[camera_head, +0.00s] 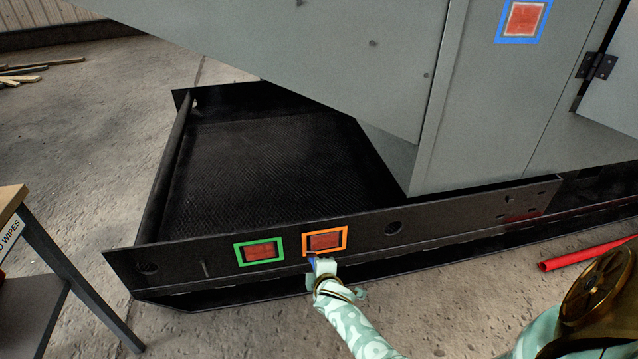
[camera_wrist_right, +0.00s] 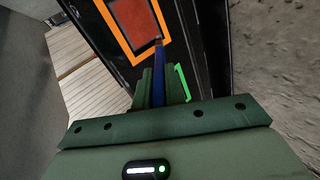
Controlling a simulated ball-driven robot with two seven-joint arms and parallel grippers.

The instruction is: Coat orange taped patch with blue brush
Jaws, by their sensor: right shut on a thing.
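The orange taped patch (camera_head: 325,241) is a reddish-brown rectangle framed in orange tape on the black base rail. It also shows at the top of the right wrist view (camera_wrist_right: 130,20). My right gripper (camera_head: 321,266) is just below it, shut on the blue brush. The blue brush (camera_wrist_right: 158,78) points away from the jaws, its tip at the patch's tape border in the wrist view. I cannot tell whether the tip touches. In the head view the gripper mostly hides the brush, and a dark strip shows at the patch's left side. My left gripper is not in view.
A green taped patch (camera_head: 259,251) is close left on the same rail (camera_head: 440,217). A blue taped patch (camera_head: 523,20) is on the grey cabinet (camera_head: 490,110). A table (camera_head: 12,199) stands at left; a red pipe (camera_head: 580,255) lies at right.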

